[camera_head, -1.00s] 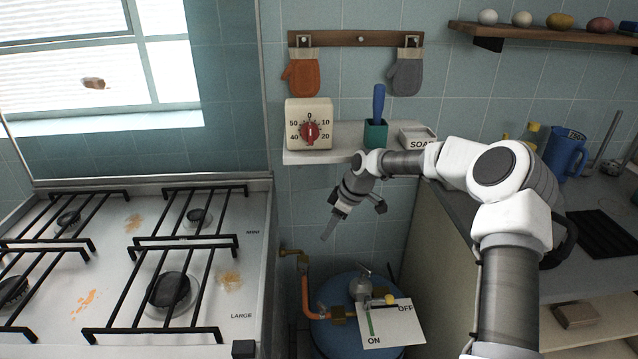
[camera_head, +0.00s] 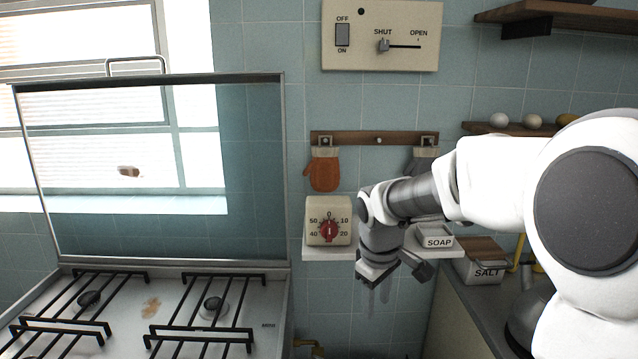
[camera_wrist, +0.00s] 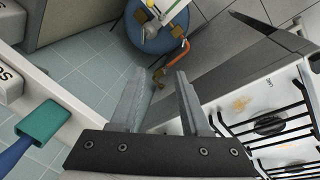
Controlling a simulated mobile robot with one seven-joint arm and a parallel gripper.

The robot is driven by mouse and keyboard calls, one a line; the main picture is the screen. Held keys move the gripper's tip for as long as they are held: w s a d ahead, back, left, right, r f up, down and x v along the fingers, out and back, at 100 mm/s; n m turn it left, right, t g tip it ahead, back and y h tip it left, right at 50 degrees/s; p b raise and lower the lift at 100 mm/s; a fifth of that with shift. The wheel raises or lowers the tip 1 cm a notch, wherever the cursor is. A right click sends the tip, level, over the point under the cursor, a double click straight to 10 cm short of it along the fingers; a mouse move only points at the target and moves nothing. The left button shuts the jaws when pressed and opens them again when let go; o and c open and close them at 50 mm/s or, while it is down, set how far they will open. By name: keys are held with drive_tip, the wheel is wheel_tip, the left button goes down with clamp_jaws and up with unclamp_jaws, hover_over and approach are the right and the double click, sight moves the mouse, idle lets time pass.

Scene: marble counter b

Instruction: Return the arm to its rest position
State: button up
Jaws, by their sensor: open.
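My gripper (camera_head: 378,294) hangs pointing down in front of the small wall shelf (camera_head: 326,253), between the stove and the right counter. In the wrist view its two fingers (camera_wrist: 157,82) are spread apart with nothing between them. My arm comes in from the right and covers part of the shelf and the wall behind it.
The stove (camera_head: 165,312) with black grates and a raised glass lid is at left. A timer (camera_head: 328,221) and soap box (camera_head: 438,241) are on the shelf. A blue gas cylinder (camera_wrist: 152,30) stands below. A salt box (camera_head: 487,271) is on the right counter.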

drive_tip(key=s+r+m+t+p, duration=0.1)
drive_tip(key=s+r, duration=0.3)
drive_tip(key=s, duration=0.4)
drive_tip(key=s+d+r+m+t+p, duration=0.1)
drive_tip(key=s+r+m+p, duration=0.2)
drive_tip(key=s, duration=0.5)
drive_tip(key=s+d+r+m+t+p, duration=0.1)
drive_tip(key=s+r+m+p, duration=0.1)
drive_tip(key=s+r+m, duration=0.2)
drive_tip(key=s+r, duration=0.3)
drive_tip(key=s, duration=0.1)
drive_tip(key=shift+d+y, duration=0.25)
drive_tip(key=shift+y, duration=0.15)
drive_tip(key=shift+a, duration=0.1)
